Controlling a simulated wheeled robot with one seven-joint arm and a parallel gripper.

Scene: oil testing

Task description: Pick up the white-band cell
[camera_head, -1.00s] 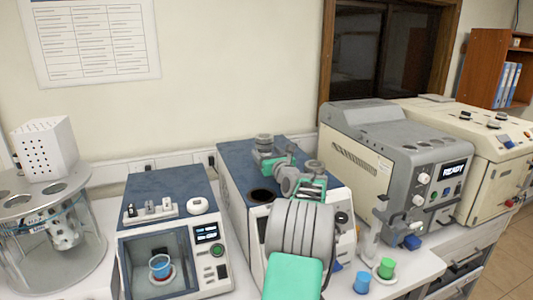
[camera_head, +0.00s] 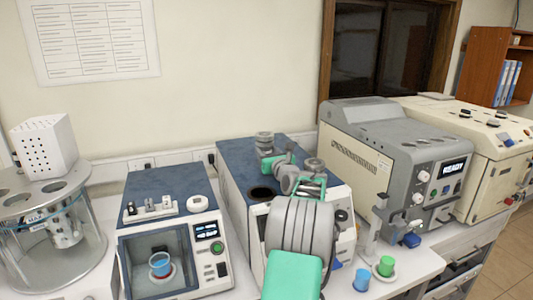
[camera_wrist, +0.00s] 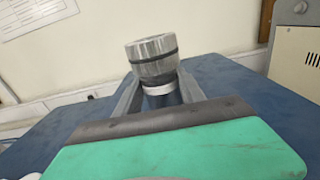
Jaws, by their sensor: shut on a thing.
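The white-band cell is a grey metal cylinder with a dark ring and a pale band low on its side; it shows in the wrist view (camera_wrist: 153,55) and in the head view (camera_head: 264,139). My gripper (camera_wrist: 158,92) is shut on its lower part, one finger on each side. In the head view my gripper (camera_head: 266,154) is over the blue top of the middle machine (camera_head: 236,160). The cell looks nearly upright, slightly tilted in the wrist view. Its bottom is hidden behind my gripper, so I cannot tell whether it touches the machine.
A dark round opening (camera_head: 262,193) lies in the middle machine's top. A smaller machine (camera_head: 165,190) with a blue cup (camera_head: 160,266) stands left, a grey machine (camera_head: 385,140) right. A blue cup (camera_head: 362,280) and a green cup (camera_head: 386,266) stand at the front right.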

